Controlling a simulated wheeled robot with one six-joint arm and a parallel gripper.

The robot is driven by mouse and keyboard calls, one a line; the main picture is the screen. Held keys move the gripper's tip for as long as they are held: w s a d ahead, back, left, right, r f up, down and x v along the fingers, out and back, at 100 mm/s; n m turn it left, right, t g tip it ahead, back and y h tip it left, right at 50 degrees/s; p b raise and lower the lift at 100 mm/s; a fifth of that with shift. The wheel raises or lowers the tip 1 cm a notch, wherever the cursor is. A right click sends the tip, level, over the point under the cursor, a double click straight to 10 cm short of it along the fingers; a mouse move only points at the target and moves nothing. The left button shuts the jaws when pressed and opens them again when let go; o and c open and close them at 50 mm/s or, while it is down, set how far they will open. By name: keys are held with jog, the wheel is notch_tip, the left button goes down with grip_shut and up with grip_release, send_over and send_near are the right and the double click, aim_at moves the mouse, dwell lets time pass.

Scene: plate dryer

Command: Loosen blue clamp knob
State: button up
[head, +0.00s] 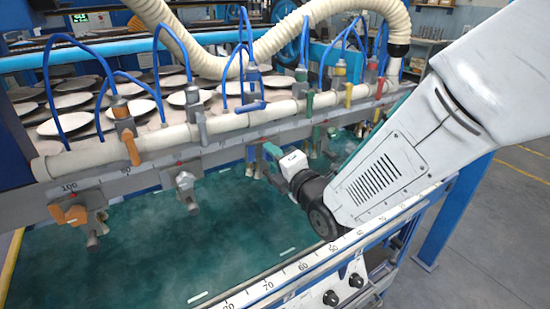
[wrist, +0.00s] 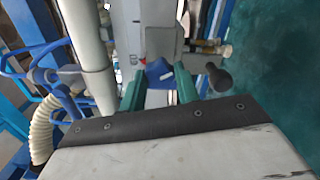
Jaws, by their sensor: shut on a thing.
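The blue clamp knob (wrist: 158,73) shows in the wrist view, on the underside of a grey clamp block (wrist: 155,40). My gripper (wrist: 159,88) has green fingers, one on each side of the knob, and is shut on it. The fingers hide parts of the knob's sides. In the head view my gripper (head: 272,160) reaches in from the right to the front of the grey scaled beam (head: 145,182). The blue knob cannot be made out there, hidden by the gripper and the clamp.
An orange clamp knob (head: 70,214) and a grey clamp (head: 187,185) hang from the beam to the left. A white pipe (head: 225,123) with valves and blue hoses runs above it. A nearer scaled rail (head: 290,273) lies below my arm. Green surface (head: 235,230) lies between.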

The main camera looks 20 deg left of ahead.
jog(key=shift+f, duration=0.15)
jog(key=o, duration=1)
jog(key=shift+c, duration=0.2)
jog(key=v, duration=0.8)
